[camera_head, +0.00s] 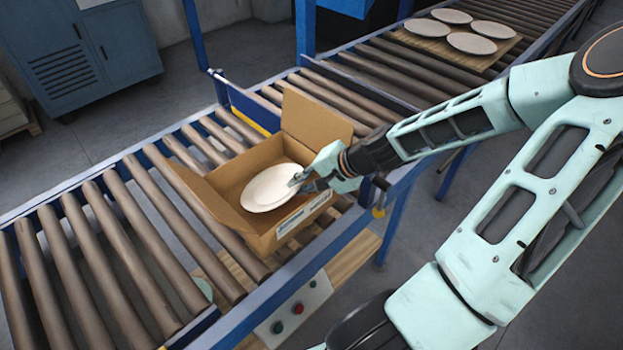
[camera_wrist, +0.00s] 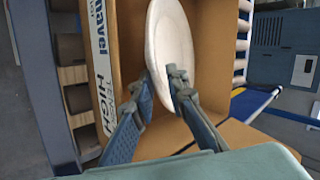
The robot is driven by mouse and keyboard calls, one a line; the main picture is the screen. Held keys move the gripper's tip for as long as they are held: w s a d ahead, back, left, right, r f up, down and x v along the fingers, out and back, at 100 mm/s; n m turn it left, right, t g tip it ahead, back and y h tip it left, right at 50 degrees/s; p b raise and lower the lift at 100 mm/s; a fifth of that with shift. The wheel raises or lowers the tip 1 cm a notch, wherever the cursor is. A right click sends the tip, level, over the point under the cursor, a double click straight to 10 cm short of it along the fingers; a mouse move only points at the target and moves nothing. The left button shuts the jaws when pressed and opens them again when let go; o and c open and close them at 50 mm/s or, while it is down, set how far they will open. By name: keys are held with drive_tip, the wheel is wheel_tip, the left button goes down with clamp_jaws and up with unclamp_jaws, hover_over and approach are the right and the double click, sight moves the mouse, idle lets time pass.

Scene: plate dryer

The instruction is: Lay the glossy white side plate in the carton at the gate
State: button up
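A white side plate (camera_head: 268,188) is tilted inside the mouth of the open cardboard carton (camera_head: 232,222). My gripper (camera_head: 304,181) reaches in from the right and is shut on the plate's near edge. In the wrist view the two fingers (camera_wrist: 158,90) pinch the rim of the plate (camera_wrist: 170,42), one on each side. The carton (camera_wrist: 207,20) surrounds the plate there, with a printed label on one wall. Whether the plate touches the carton floor is hard to tell.
The carton stands on a roller conveyor (camera_head: 150,222) beside a blue gate bar (camera_head: 245,105). Its flaps stand open. A wooden board (camera_head: 440,47) with several white plates lies farther up the conveyor. A control box with buttons (camera_head: 290,315) sits at the near side.

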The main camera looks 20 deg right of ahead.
drive_tip(key=p+v, duration=0.2)
drive_tip(key=v, duration=1)
drive_tip(key=shift+p, duration=0.3)
drive_tip(key=shift+a, duration=0.1)
